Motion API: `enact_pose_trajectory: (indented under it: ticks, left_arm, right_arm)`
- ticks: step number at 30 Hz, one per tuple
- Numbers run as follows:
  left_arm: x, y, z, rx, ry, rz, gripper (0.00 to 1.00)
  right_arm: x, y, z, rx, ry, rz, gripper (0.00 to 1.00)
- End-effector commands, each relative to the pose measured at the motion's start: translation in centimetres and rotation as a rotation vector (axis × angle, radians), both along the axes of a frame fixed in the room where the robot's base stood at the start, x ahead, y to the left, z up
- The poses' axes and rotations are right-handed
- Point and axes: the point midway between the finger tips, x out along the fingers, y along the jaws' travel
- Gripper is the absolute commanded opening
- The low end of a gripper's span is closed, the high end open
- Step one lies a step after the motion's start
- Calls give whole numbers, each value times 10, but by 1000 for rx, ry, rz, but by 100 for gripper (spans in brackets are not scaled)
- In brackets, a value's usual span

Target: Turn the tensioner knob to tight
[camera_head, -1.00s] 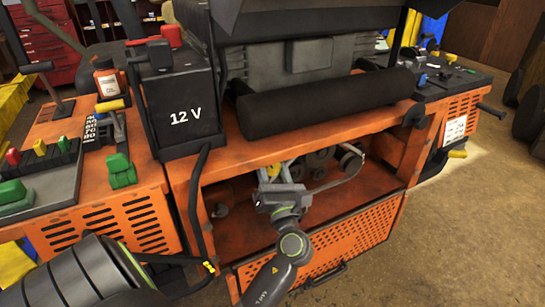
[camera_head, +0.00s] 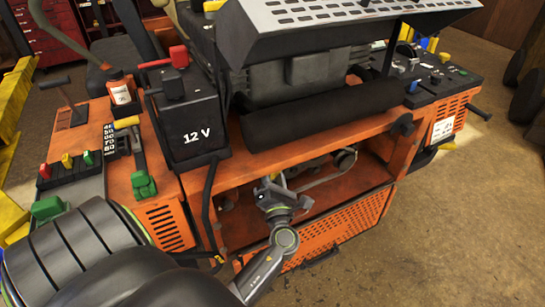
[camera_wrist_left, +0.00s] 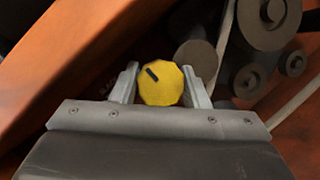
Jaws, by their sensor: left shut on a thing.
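The yellow tensioner knob (camera_wrist_left: 162,88) sits between my left gripper's two fingers in the left wrist view. It is faceted, and a short black mark lies on its upper left face. My left gripper (camera_wrist_left: 160,74) is shut on it, one finger on each side. In the head view my left gripper (camera_head: 272,184) reaches into the open front bay of the orange mower (camera_head: 335,205), and it largely hides the knob there. I cannot read any tight or loose label. My right gripper is not in view.
Grey pulleys (camera_wrist_left: 265,20) and a belt (camera_wrist_left: 226,35) lie just right of the knob. The bay's orange edge (camera_wrist_left: 60,60) runs close at upper left. A black 12 V battery (camera_head: 188,120) and a dark roller (camera_head: 320,108) stand above the bay.

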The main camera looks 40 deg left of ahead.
Motion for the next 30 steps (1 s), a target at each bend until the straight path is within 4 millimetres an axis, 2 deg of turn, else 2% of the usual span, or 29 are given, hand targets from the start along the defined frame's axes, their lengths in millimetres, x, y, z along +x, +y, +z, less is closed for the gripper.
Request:
enact_pose_trajectory:
  ticks: [14, 15, 19, 30]
  left_arm:
    - [0, 0, -1, 9, 15, 1, 0]
    - [0, 0, -1, 9, 15, 1, 45]
    - [0, 0, -1, 9, 14, 1, 62]
    - [0, 1, -1, 7, 11, -1, 63]
  right_arm:
    - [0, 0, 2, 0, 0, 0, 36]
    - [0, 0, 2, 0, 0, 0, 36]
    - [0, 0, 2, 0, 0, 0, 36]
    - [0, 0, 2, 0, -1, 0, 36]
